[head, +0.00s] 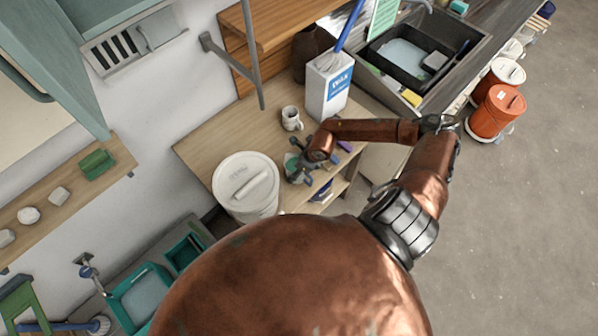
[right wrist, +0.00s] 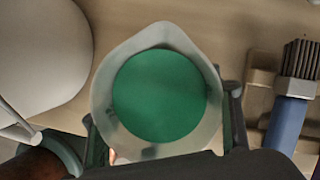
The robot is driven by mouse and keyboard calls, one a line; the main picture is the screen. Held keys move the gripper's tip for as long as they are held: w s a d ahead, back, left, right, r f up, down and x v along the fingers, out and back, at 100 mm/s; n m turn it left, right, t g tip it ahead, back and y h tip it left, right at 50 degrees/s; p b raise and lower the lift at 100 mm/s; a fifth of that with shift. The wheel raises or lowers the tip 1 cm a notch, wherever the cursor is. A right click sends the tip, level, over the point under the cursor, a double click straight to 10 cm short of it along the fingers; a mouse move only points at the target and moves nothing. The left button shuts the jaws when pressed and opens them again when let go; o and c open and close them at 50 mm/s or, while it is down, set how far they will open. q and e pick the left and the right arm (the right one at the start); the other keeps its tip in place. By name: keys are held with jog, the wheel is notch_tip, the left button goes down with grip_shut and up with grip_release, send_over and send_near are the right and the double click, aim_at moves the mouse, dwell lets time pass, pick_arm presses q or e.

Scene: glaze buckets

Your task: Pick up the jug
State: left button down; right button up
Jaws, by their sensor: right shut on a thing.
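The jug (right wrist: 160,38) is a pale translucent vessel with a spout at its top edge and green contents, seen from above in the right wrist view. My right gripper (head: 299,170) is at the wooden table, with its fingers on either side of the jug (right wrist: 165,130), shut on it. In the head view the jug is mostly hidden by the gripper. I cannot tell whether its base touches the table. My left gripper is not in view.
A white lidded bucket (head: 246,186) stands close left of the gripper. A mug (head: 291,118) and a white box (head: 328,85) stand behind it. A blue-handled brush (right wrist: 287,115) lies on the right in the wrist view. A sink (head: 424,52) is at the back right.

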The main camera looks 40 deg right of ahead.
jog(key=shift+c, duration=1.4)
jog(key=shift+w+r, duration=0.1)
jog(key=shift+r, duration=0.15)
jog(key=shift+r+b, duration=0.75)
jog(key=shift+r, duration=0.35)
jog(key=s+r, duration=0.2)
jog(key=r, duration=0.1)
jog(key=s+r+b, duration=0.1)
jog(key=s+r, duration=0.2)
jog(key=s+r+b, duration=0.2)
jog(key=s+r, duration=0.2)
jog(key=s, duration=0.5)
jog(key=shift+a, duration=0.2)
jog(key=shift+s+r, duration=0.1)
jog(key=shift+r, duration=0.05)
